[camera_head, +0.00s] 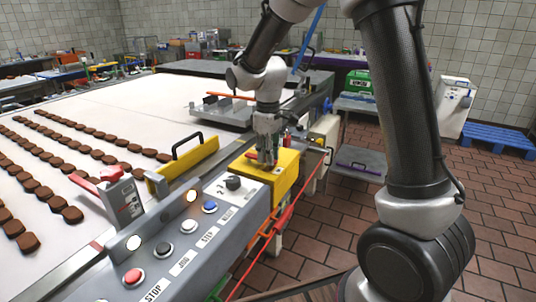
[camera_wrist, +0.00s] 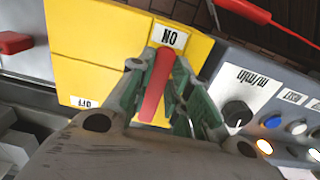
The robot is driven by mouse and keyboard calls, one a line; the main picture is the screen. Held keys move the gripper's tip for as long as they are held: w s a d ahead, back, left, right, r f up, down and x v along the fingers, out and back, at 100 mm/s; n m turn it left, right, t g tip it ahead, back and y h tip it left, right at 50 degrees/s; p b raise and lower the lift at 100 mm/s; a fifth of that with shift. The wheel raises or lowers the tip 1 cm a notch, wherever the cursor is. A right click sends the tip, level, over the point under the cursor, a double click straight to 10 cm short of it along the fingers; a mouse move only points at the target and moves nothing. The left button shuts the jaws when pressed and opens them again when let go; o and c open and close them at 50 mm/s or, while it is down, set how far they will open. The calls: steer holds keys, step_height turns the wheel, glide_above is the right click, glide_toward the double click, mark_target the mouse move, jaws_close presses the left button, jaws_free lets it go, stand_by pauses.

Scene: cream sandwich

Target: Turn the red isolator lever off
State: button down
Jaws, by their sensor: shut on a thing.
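The red isolator lever (camera_wrist: 157,84) sits on a yellow box (camera_wrist: 95,45) and points at the ON label (camera_wrist: 169,37) in the wrist view. The OFF label (camera_wrist: 84,101) is on the same box, to the lower left. My gripper (camera_wrist: 160,78) is shut on the lever, one green-padded finger on each side. In the head view my gripper (camera_head: 267,155) points down at the top of the yellow box (camera_head: 284,170). A bit of red lever (camera_head: 251,155) shows left of the fingers; the rest is hidden there.
A grey control panel (camera_head: 208,232) with a black knob (camera_head: 233,183), several buttons and lamps adjoins the box. A red cord (camera_head: 290,209) runs along its right side. A conveyor (camera_head: 120,105) with rows of brown biscuits lies left. Tiled floor (camera_head: 335,215) is open at right.

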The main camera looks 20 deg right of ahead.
steer(key=n, duration=0.1)
steer(key=w+d+n, duration=0.1)
steer(key=w+n, duration=0.1)
steer(key=n, duration=0.1)
steer(key=shift+w+d, duration=0.15)
steer(key=shift+d, duration=0.1)
steer(key=w+n, duration=0.1)
steer(key=n, duration=0.2)
steer(key=w+n, duration=0.1)
steer(key=shift+w+d+n, duration=0.25)
steer(key=shift+w+n, duration=0.1)
steer(key=shift+n, duration=0.05)
steer(key=w+n, duration=0.1)
steer(key=n, duration=0.2)
steer(key=w+n, duration=0.1)
steer(key=shift+w+a, duration=0.25)
steer(key=shift+w, duration=0.1)
steer(key=shift+w+a+n, duration=0.4)
steer(key=shift+w+n, duration=0.15)
steer(key=shift+n, duration=0.7)
steer(key=shift+w+a+n, duration=0.4)
steer(key=shift+w+n, duration=0.15)
steer(key=shift+n, duration=0.7)
steer(key=c, duration=1.3)
jaws_free()
